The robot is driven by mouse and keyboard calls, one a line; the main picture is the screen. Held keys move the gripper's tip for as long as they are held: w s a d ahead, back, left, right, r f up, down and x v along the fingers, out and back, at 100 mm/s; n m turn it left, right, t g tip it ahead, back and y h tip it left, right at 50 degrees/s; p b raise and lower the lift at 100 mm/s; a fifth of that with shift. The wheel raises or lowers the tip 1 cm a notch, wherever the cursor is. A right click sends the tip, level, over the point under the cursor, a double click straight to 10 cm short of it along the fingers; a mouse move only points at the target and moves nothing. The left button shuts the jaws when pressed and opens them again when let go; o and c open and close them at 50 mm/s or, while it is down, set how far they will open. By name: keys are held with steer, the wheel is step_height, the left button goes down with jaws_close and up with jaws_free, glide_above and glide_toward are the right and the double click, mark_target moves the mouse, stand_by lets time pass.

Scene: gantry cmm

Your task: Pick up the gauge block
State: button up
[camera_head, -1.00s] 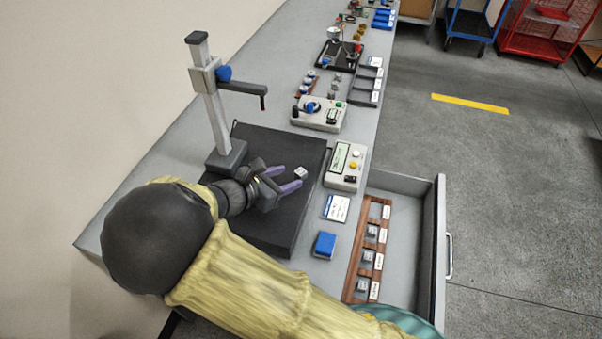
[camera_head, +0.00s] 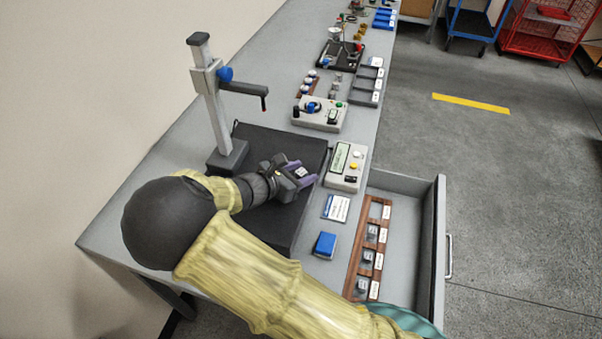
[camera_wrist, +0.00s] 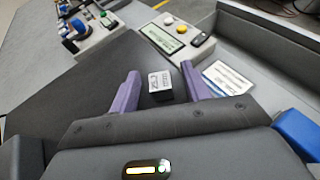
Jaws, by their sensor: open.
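The gauge block (camera_wrist: 159,87) is a small pale block with dark marks on its top face. It sits on the black plate (camera_wrist: 85,90), which also shows in the head view (camera_head: 292,145). My gripper (camera_wrist: 160,82) is open, with its two purple fingers on either side of the block. In the wrist view a gap shows between the block and each finger. In the head view my gripper (camera_head: 306,174) is low over the plate's right part, and the block (camera_head: 299,171) shows between the fingers.
A height stand (camera_head: 212,105) rises from the plate's back left. A display box (camera_head: 345,166) stands just right of the plate. A card (camera_head: 336,208) and a blue block (camera_head: 325,244) lie nearer. An open drawer (camera_head: 405,230) holds a wooden rack (camera_head: 352,282) with several blocks.

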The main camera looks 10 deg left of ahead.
mark_target(300, 172)
stand_by(0.4)
jaws_close()
step_height(300, 172, up, 10)
steer(key=shift+r, duration=0.1)
stand_by(0.5)
stand_by(0.6)
